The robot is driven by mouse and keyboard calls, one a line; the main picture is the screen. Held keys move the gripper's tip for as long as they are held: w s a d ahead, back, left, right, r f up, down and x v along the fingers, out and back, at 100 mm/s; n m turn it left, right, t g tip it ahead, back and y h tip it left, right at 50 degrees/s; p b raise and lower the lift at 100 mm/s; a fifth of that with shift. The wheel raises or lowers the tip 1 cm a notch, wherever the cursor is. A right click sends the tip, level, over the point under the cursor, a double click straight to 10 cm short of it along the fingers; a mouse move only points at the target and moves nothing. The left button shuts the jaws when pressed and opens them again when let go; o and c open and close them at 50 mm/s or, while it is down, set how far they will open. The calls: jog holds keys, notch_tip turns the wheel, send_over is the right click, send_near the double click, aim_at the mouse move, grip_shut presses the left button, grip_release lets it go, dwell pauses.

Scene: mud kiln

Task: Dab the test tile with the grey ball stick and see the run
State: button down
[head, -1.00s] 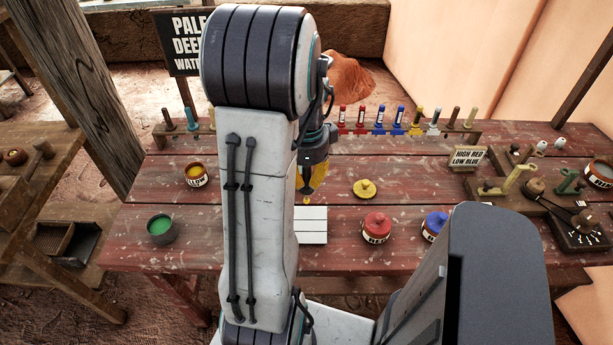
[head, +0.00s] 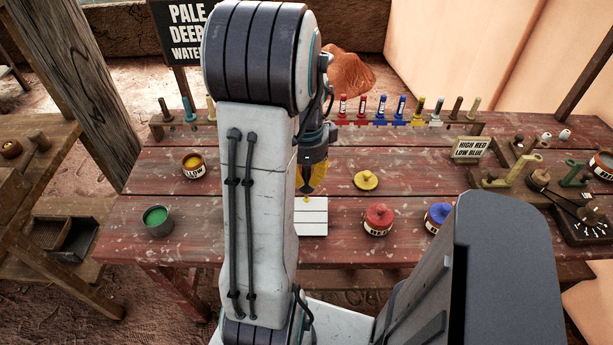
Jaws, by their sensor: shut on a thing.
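The white test tile (head: 312,217), with thin dark lines across it, lies flat on the red table, partly behind my arm. My gripper (head: 309,188), with a yellow part showing, points down over the tile's far edge and is shut on a thin stick. Only the stick's small yellow tip (head: 306,199) shows clearly, at the tile's far edge. I cannot tell whether it touches the tile. The stick's shaft is mostly hidden, so its grey colour cannot be confirmed. No mark shows on the visible tile surface.
A yellow lid (head: 366,180), a lidded red pot (head: 378,220) and a blue pot (head: 438,217) are right. A rack (head: 350,127) of sticks runs along the back.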

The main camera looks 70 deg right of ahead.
jog(key=shift+f+b, duration=0.6)
jog(key=shift+b, duration=0.05)
dwell(1.2)
jog(key=shift+r, duration=0.1)
dwell(0.8)
jog(key=shift+r+p, duration=3.3)
jog(key=shift+r, duration=0.65)
